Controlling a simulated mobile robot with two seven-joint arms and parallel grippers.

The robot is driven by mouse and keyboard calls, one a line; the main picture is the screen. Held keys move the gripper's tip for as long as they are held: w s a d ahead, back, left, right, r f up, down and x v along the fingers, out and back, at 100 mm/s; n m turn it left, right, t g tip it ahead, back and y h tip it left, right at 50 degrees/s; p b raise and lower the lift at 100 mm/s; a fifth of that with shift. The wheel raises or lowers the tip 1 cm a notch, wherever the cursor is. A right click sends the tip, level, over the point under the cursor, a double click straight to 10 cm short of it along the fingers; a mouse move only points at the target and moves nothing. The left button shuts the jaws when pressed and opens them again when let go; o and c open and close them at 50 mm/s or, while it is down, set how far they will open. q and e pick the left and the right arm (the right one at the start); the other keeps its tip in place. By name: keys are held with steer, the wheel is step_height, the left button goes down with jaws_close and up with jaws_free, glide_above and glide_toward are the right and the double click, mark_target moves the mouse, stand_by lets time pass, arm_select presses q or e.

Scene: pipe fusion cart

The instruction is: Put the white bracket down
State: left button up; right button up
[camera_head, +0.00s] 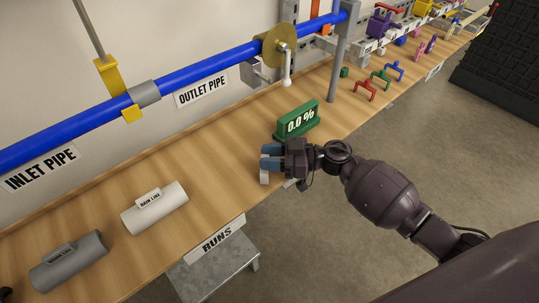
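My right gripper (270,157) is over the wooden bench, just in front of the green 0.0 % display. Its two blue-grey fingers point left and lie close together. A small white piece, probably the white bracket (264,177), shows just below the fingertips. The rest of it is hidden by the gripper. I cannot tell whether the fingers grip it or whether it rests on the bench.
The green display (297,120) stands close behind my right gripper. A white pipe piece (155,207) and a grey one (69,261) lie on the bench (215,185) to the left. Red, green and blue handles stand to the right. A blue pipe (205,67) runs along the wall.

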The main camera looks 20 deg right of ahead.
steer(key=shift+r, duration=0.1)
steer(key=f+p+v, duration=0.1)
steer(key=v, duration=1.1)
steer(key=s+f+m+t+h, duration=0.1)
steer(key=s+f+m+h, duration=0.2)
steer(key=s, duration=0.4)
steer(key=s+a+f+m+t+h, duration=0.1)
steer(key=s+f+m+h, duration=0.3)
steer(key=s+h, duration=0.3)
steer(key=s+f+m+t+h, duration=0.1)
steer(key=s+f+m+h, duration=0.3)
steer(key=s, duration=0.4)
steer(key=shift+a+m+h, duration=0.2)
steer(key=shift+m+h, duration=0.1)
steer(key=shift+h, duration=0.5)
